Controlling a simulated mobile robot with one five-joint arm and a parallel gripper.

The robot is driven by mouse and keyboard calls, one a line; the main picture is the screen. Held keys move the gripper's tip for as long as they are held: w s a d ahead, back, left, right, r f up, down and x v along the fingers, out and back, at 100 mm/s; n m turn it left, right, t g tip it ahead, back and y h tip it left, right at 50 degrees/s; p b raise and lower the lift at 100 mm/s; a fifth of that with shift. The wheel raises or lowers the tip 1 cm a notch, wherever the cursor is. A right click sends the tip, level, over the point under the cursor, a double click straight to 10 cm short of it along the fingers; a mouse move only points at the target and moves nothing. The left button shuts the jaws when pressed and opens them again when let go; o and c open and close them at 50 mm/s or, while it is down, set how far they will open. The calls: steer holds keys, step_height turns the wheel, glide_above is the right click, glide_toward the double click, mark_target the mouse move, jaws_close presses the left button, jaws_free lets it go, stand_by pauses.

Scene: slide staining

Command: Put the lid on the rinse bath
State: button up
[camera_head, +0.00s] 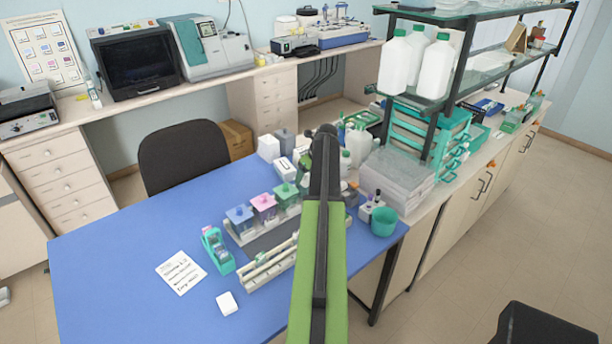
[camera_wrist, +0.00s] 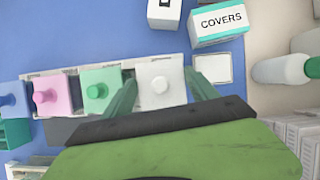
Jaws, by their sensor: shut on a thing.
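My gripper (camera_wrist: 161,76) is shut on a white lid with a round knob (camera_wrist: 160,84), one green finger on each side of it. The lid is at the right end of the row of baths, beside the green-lidded bath (camera_wrist: 100,90). The rinse bath under the lid is hidden, and I cannot tell whether the lid touches it. Further left are the pink-lidded bath (camera_wrist: 52,95) and the blue-lidded bath (camera_wrist: 12,100). In the head view my arm hides the gripper and the lid; the blue (camera_head: 240,215), pink (camera_head: 264,204) and green (camera_head: 286,192) lids show left of it.
The COVERS box (camera_wrist: 217,22) and a white box (camera_wrist: 164,12) stand behind the row. A teal cup (camera_head: 384,222) stands near the table's right edge. The blue table's (camera_head: 110,260) left side is mostly clear.

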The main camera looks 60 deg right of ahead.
steer(key=shift+f, duration=0.15)
steer(key=o, duration=1.6)
steer(key=shift+c, duration=0.2)
steer(key=p+v, duration=1.5)
steer(key=v, duration=0.2)
steer(key=shift+p, duration=0.35)
steer(key=shift+s, duration=0.15)
